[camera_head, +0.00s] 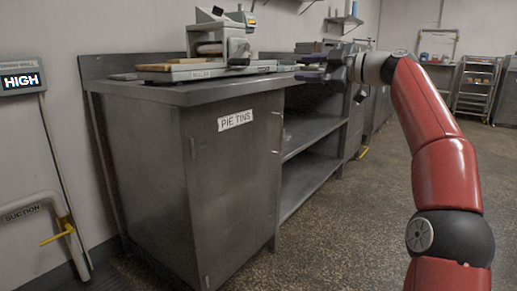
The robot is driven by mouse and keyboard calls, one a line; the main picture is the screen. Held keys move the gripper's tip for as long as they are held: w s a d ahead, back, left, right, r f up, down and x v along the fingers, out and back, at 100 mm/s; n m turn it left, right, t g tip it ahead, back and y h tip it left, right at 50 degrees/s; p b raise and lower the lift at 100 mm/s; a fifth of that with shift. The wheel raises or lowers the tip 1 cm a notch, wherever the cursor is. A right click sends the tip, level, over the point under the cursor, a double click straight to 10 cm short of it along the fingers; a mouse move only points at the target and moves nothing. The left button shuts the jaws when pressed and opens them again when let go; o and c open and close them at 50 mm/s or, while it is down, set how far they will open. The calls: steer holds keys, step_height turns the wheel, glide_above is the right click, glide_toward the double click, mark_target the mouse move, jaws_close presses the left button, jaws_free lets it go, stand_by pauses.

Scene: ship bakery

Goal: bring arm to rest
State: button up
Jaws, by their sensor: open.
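My red arm (445,170) rises from the lower right and bends left toward the counter. My gripper (318,68) is at its end, at about counter-top height near the counter's right part. Its fingers point left and are open. I see nothing held between them. I cannot tell whether the gripper is over the counter or in front of it.
A steel counter (190,97) labelled "PIE TINS" has open shelves (305,140). A slicer-like machine (222,40) and boards stand on it. A rack (474,88) stands at the back right. The speckled floor (345,235) is clear.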

steer(key=s+a+f+m+g+h, duration=0.3)
steer(key=s+a+f+m+h, duration=0.45)
steer(key=s+a+f, duration=0.45)
steer(key=s+d+f+m+g+h, duration=0.1)
steer(key=s+d+f+m+h, duration=0.2)
steer(key=s+d+f+m, duration=0.7)
steer(key=s+d+f+m+g+h, duration=0.15)
steer(key=s+d+f+h, duration=0.25)
steer(key=s+f, duration=1.25)
step_height(320, 180, up, 13)
steer(key=s+m+p, duration=0.1)
steer(key=p, duration=1.2)
steer(key=shift+s+d+t, duration=0.2)
steer(key=shift+d+t, duration=0.1)
steer(key=shift+t, duration=0.05)
